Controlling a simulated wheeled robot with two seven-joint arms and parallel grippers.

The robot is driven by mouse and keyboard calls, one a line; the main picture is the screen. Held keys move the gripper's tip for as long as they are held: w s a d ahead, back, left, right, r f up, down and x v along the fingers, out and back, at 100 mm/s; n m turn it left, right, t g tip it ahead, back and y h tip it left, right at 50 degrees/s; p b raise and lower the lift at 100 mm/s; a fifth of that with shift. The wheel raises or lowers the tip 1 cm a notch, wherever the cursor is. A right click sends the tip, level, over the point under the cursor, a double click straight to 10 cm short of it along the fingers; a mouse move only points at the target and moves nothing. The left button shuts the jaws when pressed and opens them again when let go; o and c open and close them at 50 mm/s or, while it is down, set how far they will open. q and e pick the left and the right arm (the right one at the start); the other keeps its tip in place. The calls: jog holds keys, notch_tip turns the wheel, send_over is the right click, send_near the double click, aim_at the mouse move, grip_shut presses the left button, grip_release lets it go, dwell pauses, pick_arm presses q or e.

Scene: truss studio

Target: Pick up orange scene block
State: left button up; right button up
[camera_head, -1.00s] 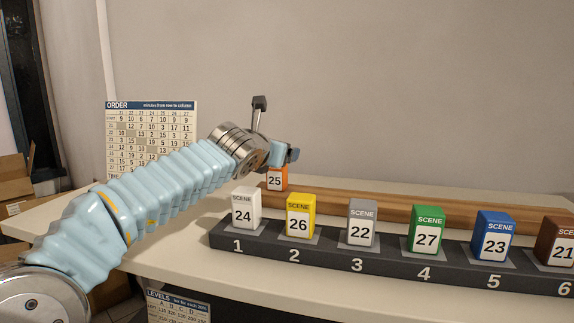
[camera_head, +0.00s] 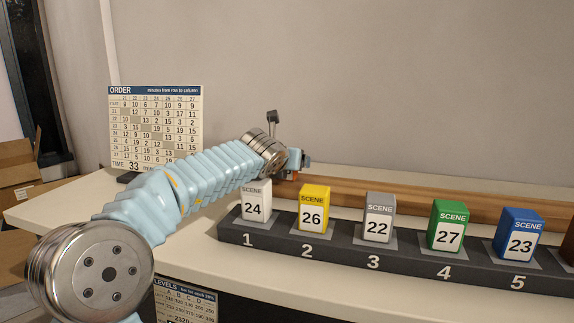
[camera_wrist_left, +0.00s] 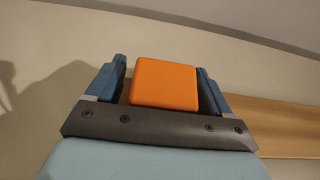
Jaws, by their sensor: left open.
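The orange scene block (camera_wrist_left: 165,82) is between the two blue fingers of my open left gripper (camera_wrist_left: 162,85) in the left wrist view. A narrow gap shows on each side of the block. In the head view my left gripper (camera_head: 297,161) is over the left end of the wooden rail, behind the white block 24. Only a sliver of the orange block shows there, below the gripper; its number face is hidden. My right gripper is not in view.
A black numbered rack (camera_head: 330,252) in front holds white (camera_head: 257,205), yellow (camera_head: 313,209), grey (camera_head: 379,218), green (camera_head: 447,226) and blue (camera_head: 518,235) blocks. The wooden rail (camera_head: 420,200) runs behind it. An order chart (camera_head: 155,125) stands at the left. The wall is close behind.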

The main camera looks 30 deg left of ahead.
pick_arm(q)
jog(key=shift+c, duration=0.2)
jog(key=c, duration=1)
jog(key=shift+r, duration=0.1)
jog(key=shift+c, duration=0.3)
